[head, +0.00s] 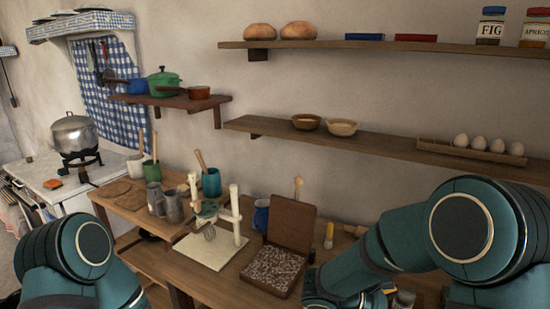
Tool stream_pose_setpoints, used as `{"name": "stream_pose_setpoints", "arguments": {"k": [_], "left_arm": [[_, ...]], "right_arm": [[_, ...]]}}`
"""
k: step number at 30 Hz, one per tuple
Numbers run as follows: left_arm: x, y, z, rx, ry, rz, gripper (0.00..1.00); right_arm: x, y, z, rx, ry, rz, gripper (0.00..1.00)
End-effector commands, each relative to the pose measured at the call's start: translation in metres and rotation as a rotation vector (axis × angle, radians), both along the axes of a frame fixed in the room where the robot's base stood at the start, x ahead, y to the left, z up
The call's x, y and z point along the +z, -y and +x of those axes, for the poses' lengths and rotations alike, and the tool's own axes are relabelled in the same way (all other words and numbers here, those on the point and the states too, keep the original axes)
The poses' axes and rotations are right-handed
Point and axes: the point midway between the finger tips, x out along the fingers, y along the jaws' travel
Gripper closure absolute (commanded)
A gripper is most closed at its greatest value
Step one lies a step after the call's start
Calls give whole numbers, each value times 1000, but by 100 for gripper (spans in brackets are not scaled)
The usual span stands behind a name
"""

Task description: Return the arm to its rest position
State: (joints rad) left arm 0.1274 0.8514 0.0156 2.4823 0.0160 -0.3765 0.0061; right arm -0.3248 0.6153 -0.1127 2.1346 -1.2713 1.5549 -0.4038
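My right arm (405,238) comes in from the right edge. Its large elbow joint is close to the camera, and its lower part reaches down to the bottom edge, beside the open brown box (291,223). The fingers of my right gripper do not show. My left arm (66,262) fills the bottom left corner. It bends down out of the frame, so my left gripper is out of view. No object is seen held by either arm.
The wooden counter (213,285) carries a white stand with a whisk (223,250), the box and grey jugs (172,206). A shelf (375,146) with bowls and eggs hangs above. A stove with a pot (74,133) stands left. A jar (403,298) is close to my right arm.

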Motion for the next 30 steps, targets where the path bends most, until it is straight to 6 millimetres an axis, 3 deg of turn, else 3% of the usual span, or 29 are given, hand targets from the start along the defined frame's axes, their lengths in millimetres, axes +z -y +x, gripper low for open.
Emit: {"name": "stream_pose_setpoints", "arguments": {"k": [1, 8, 15, 22, 26, 30], "left_arm": [[-7, 0, 0, -1, -1, 0, 35], [-26, 1, -3, -8, -6, -1, 35], [-51, 1, -7, -17, -16, -4, 35], [-76, 2, -11, -26, -24, -6, 35], [-88, 3, -13, -30, -29, -7, 35], [-96, 3, -14, -33, -32, -7, 35]], "right_arm": [[-29, -2, -11, -31, -23, 72, 11], [-133, -32, -60, -227, -45, 430, 11], [-234, -102, -115, -633, 55, 849, 11], [-295, -162, -124, -1117, 322, 1116, 11], [-319, -173, -115, -1365, 528, 1179, 11], [-335, -170, -104, -1545, 725, 1189, 11]]}}
